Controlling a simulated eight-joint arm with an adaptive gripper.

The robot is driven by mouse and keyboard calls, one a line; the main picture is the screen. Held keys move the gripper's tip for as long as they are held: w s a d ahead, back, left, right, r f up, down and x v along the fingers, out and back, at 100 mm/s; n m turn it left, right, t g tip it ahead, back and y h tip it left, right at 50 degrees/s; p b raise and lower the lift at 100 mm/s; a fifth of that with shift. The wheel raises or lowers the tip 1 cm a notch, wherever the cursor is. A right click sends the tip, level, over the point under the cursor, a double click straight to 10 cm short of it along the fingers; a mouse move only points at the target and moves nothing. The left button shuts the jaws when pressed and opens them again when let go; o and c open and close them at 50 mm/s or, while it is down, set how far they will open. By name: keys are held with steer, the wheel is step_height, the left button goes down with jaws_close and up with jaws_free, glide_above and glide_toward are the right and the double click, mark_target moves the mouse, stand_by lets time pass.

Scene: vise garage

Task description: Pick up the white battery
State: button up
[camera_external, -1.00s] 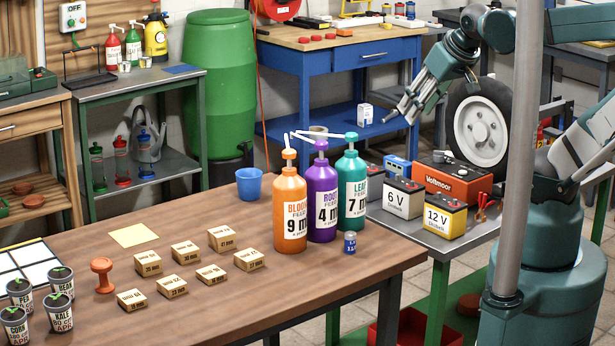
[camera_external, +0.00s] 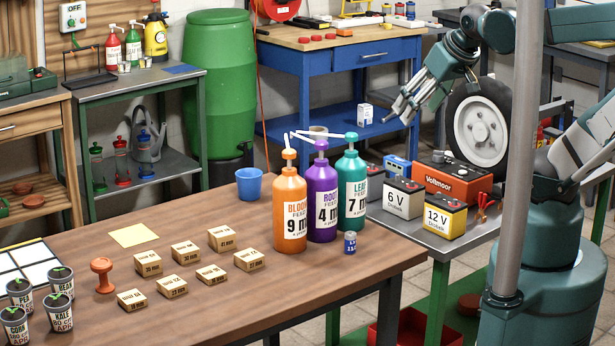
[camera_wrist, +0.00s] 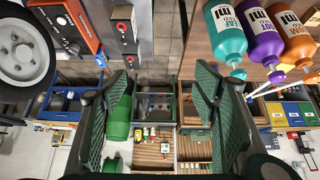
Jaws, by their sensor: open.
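The white battery (camera_external: 402,201), marked 6 V, stands upright with a black top on the grey side table, left of the yellow-and-white 12 V battery (camera_external: 444,219). My gripper (camera_external: 398,116) is above and behind it in the external view, apart from it and empty. In the wrist view my gripper (camera_wrist: 160,90) has its two green fingers spread wide with nothing between them. Two dark-topped blocks with red terminals show at the top of the wrist view; I cannot tell which is the white battery.
An orange Voltmoor unit (camera_external: 450,178) stands behind the batteries, and a wheel (camera_external: 480,123) is behind that. Tall pump bottles, including a teal one (camera_external: 351,195), stand left of the batteries on the wooden table (camera_external: 330,285). A metal pole (camera_external: 517,170) rises at the right.

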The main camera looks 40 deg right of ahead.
steer(key=o, duration=0.6)
steer(key=m+g+h+b, duration=0.1)
steer(key=m+g+h, duration=0.25)
steer(key=m, duration=0.65)
glide_toward(401, 185)
steer(key=w+f+m+g, duration=0.1)
steer(key=m, duration=0.1)
steer(key=w+d+f+m+g, duration=0.1)
steer(key=f+m, duration=0.1)
steer(key=m, duration=0.1)
steer(key=w+f+m+g+h+b, duration=0.1)
steer(key=f+m, duration=0.1)
steer(key=shift+w+d+m+g, duration=0.2)
steer(key=shift+d+m+g, duration=0.05)
steer(key=shift+d+m, duration=0.1)
steer(key=shift+d+f, duration=0.1)
steer(key=shift+f, duration=0.35)
steer(key=shift+b+x, duration=0.4)
steer(key=shift+x, duration=0.9)
